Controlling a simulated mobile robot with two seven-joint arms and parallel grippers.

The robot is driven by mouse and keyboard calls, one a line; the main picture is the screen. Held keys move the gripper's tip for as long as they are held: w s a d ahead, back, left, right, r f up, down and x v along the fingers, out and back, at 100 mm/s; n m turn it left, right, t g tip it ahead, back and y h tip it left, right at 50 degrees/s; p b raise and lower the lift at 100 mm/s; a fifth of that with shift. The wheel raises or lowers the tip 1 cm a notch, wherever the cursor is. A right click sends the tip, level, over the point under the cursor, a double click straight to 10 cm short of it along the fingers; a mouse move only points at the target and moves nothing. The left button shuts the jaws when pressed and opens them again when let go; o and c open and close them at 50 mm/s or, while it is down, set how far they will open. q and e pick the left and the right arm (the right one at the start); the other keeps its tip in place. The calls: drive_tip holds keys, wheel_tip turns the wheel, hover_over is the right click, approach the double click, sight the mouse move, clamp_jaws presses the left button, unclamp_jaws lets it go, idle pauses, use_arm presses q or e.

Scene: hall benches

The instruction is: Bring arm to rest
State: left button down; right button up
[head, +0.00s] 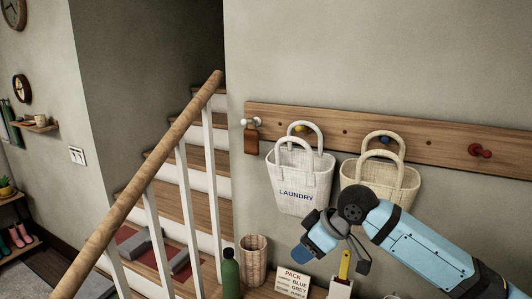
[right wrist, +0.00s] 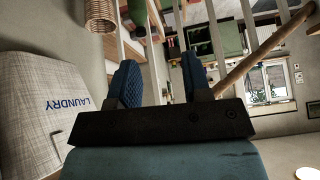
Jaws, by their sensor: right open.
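My right arm (head: 428,243) reaches in from the lower right in the head view. Its right gripper (head: 322,240) hangs in front of the wall, below the white laundry basket (head: 300,190). In the right wrist view my right gripper (right wrist: 162,82) has its two blue fingers spread, with nothing between them. The laundry basket (right wrist: 55,125) shows beside the fingers at the left there. My left gripper is in neither view.
A wooden peg rail (head: 400,148) holds the laundry basket and a cream basket (head: 385,185). Below stand a green bottle (head: 231,275), a wicker pot (head: 254,258) and a written card (head: 292,281). A stair handrail (head: 150,170) rises at left.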

drive_tip(key=s+f+m+t+y, duration=0.1)
drive_tip(key=s+f+m+t, duration=0.2)
drive_tip(key=f, duration=0.7)
drive_tip(key=s+f+m+t+y, duration=0.15)
drive_tip(key=s+f, duration=0.35)
drive_tip(key=f, duration=0.5)
drive_tip(key=s+d+f+m+t+h, duration=0.1)
drive_tip(key=s+d+f+h, duration=0.1)
drive_tip(key=s+d+f, duration=0.2)
drive_tip(key=s+d+f+m+t+h, duration=0.1)
drive_tip(key=s+d+f+m+h, duration=0.1)
drive_tip(key=s+f, duration=0.4)
drive_tip(key=s+d+f+m+t+h, duration=0.1)
drive_tip(key=s+d+f, duration=0.4)
drive_tip(key=s, duration=0.6)
drive_tip(key=shift+s+d+m+h, duration=0.25)
drive_tip(key=shift+d+m+h, duration=0.1)
drive_tip(key=shift+m+h, duration=0.2)
drive_tip(key=shift+f, duration=0.1)
